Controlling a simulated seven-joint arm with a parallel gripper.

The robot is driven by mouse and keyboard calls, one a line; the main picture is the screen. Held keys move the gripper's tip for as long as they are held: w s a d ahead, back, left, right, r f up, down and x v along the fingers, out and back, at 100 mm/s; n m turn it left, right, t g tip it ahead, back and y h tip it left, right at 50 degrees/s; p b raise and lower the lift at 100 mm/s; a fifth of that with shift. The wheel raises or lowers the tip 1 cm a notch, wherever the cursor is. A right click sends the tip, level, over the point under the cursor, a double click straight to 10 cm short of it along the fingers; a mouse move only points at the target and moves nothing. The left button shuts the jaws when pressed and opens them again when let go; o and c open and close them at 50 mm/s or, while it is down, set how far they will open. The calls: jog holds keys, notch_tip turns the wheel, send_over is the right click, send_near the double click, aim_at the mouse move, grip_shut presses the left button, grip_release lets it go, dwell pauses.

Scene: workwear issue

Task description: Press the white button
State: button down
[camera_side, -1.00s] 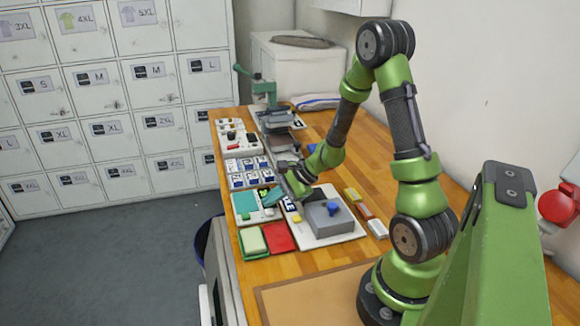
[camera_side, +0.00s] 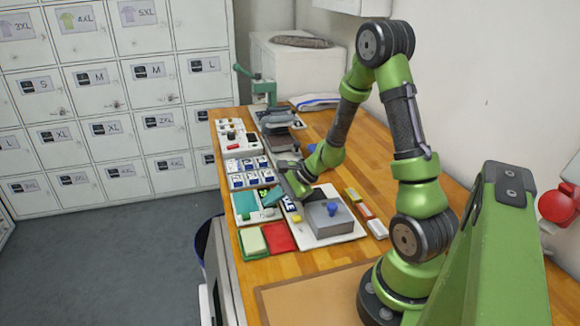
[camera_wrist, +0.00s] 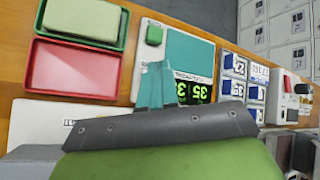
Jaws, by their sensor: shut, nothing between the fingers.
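My gripper (camera_side: 273,197) is low over the near-left part of the bench, its teal fingers closed together with nothing between them. In the wrist view the fingertips (camera_wrist: 155,84) are over a white-framed unit with a teal plate (camera_wrist: 190,53), beside its lit green digits. I cannot tell whether they touch it.
A green tray (camera_wrist: 84,20) and a red tray (camera_wrist: 76,82) lie beside the unit. A grey box with a blue knob (camera_side: 332,208) stands near my gripper. Yellow, red and white bars (camera_side: 377,229) lie right of it. A green press (camera_side: 263,88) stands at the far end.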

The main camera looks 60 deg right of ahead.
aim_at(273, 211)
jog(key=shift+f, duration=0.1)
dwell(0.5)
jog(key=shift+f, duration=0.35)
jog(key=shift+f, duration=0.45)
dwell(0.6)
jog(key=shift+r, duration=0.9)
jog(key=shift+r, duration=2.5)
